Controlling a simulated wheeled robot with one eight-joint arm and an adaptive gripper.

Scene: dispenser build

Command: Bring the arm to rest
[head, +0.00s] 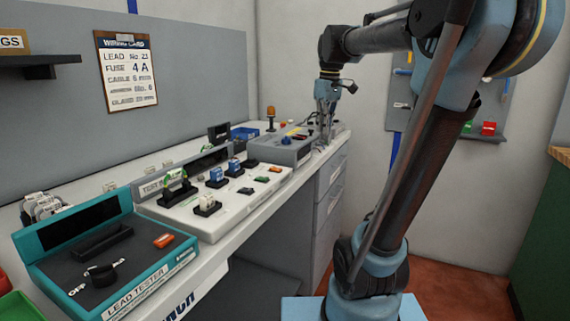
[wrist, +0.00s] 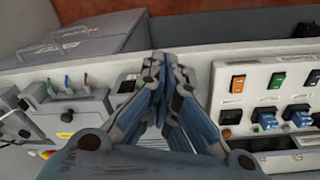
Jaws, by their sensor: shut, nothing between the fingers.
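My gripper (head: 326,112) hangs from my blue and black arm near the far end of the bench in the head view, with its fingers pointing down. In the wrist view my gripper (wrist: 160,62) has its fingertips together and nothing between them. It is over the bench strip between the grey device with small coloured levers (wrist: 68,105) and the white test panel (wrist: 262,95). In the head view the arm is raised and bent, reaching over the bench. The gap between fingertips and bench is hard to judge.
The teal lead tester (head: 150,262) stands at the near end of the bench, beside the white panel (head: 225,215) with its blocks and switches. The grey device (head: 265,150) is near my gripper. A wall card (head: 127,72) hangs behind. Red floor (head: 450,270) is clear at right.

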